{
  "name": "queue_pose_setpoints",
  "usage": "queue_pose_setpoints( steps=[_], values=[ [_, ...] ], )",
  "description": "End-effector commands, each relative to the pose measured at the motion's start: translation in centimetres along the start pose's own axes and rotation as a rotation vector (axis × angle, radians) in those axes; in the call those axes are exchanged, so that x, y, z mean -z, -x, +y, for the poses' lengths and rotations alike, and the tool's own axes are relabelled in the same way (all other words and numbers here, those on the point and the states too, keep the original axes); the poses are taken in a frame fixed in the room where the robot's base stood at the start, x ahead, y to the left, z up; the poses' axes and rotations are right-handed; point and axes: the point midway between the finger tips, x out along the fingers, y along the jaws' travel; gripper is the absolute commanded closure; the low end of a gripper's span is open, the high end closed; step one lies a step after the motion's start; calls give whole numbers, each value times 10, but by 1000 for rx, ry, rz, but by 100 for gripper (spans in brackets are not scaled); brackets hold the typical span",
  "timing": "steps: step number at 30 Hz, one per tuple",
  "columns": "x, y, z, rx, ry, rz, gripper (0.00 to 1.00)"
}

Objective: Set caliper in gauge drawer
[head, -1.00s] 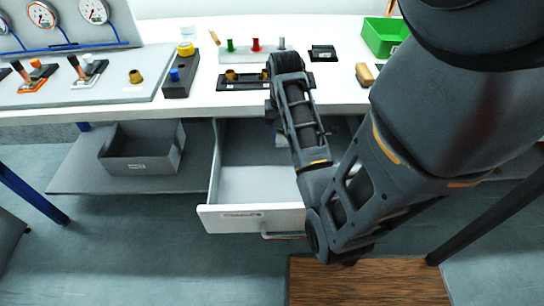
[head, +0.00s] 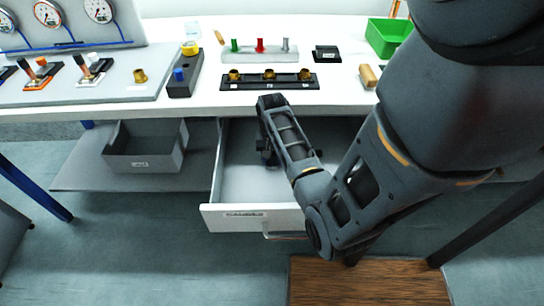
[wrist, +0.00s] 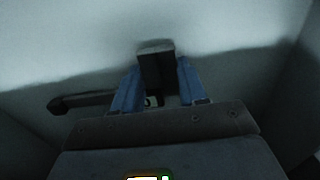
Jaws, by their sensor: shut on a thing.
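The gauge drawer (head: 236,190) is pulled out below the bench, with a pale floor and a labelled white front. My gripper (head: 268,158) points down inside the drawer, near its left-middle part. In the wrist view my gripper's blue fingers (wrist: 157,88) are closed on the dark caliper (wrist: 156,68), with a dark bar reaching out to the left, low over the pale drawer floor. I cannot tell whether the caliper touches the floor. In the head view the caliper is not clearly seen behind my wrist.
A grey bin (head: 146,155) stands on the shelf left of the drawer. Above are the white bench top (head: 345,100), a black rack (head: 282,82) with brass pieces, a green bin (head: 388,38) and a wooden-handled item (head: 368,76). The drawer walls stand around my gripper.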

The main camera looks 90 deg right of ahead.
Motion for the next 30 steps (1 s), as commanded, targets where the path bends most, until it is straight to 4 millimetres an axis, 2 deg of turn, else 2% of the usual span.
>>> queue_pose_setpoints(
  steps=[12,13,20,30],
  values=[
    [0,-6,0,0,1,2,100],
    [0,-6,0,0,1,1,55],
    [0,-6,0,0,0,1,33],
    [0,1,0,1,0,3,33]
  ],
)
